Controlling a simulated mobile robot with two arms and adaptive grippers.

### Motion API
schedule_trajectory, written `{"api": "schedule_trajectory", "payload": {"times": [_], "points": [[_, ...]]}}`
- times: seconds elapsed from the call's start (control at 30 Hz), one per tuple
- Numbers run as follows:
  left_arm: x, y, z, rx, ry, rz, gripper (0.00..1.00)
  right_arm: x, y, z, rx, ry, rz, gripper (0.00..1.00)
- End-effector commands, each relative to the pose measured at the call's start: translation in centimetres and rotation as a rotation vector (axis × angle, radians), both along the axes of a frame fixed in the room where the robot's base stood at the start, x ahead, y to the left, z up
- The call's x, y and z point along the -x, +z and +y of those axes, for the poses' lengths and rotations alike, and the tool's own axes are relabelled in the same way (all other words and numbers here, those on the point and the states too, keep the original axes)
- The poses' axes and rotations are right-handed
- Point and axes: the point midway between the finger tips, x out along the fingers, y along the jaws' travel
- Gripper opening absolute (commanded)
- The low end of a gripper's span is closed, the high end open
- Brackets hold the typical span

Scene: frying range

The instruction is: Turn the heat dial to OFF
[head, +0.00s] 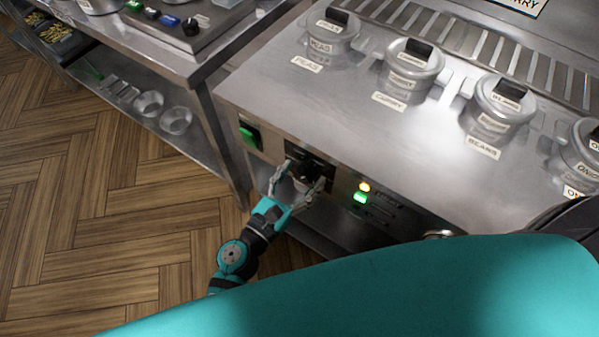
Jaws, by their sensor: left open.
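The heat dial (304,172) is a black knob on a dark plate on the front panel of the steel range. My left gripper (304,175) is in front of this panel with its two fingers spread, one on each side of the dial. I cannot tell whether the fingers touch it. The dial's markings and pointer are too small and partly hidden to read. My right gripper is out of view.
A green switch (249,136) sits left of the dial. An amber lamp (364,187) and a green lamp (360,197) glow to its right. Labelled lidded tubs, including peas (331,34) and curry (414,70), stand on the range top (300,95). Wooden floor (120,220) is clear at left.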

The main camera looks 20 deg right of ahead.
Motion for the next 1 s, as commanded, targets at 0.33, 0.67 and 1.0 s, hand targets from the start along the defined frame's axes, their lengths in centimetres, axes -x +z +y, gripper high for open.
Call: {"api": "schedule_trajectory", "payload": {"times": [0.33, 0.67, 1.0], "points": [[-0.02, 0.00, 0.01, 0.000, 0.000, 0.000, 0.32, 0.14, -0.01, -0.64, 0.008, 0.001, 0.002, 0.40], [-0.02, 0.01, 0.02, 0.006, 0.000, 0.008, 0.12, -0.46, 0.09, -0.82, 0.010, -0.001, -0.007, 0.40], [0.01, 0.08, 0.02, 0.098, -0.002, 0.128, 0.12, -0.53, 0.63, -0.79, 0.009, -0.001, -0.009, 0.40]]}}
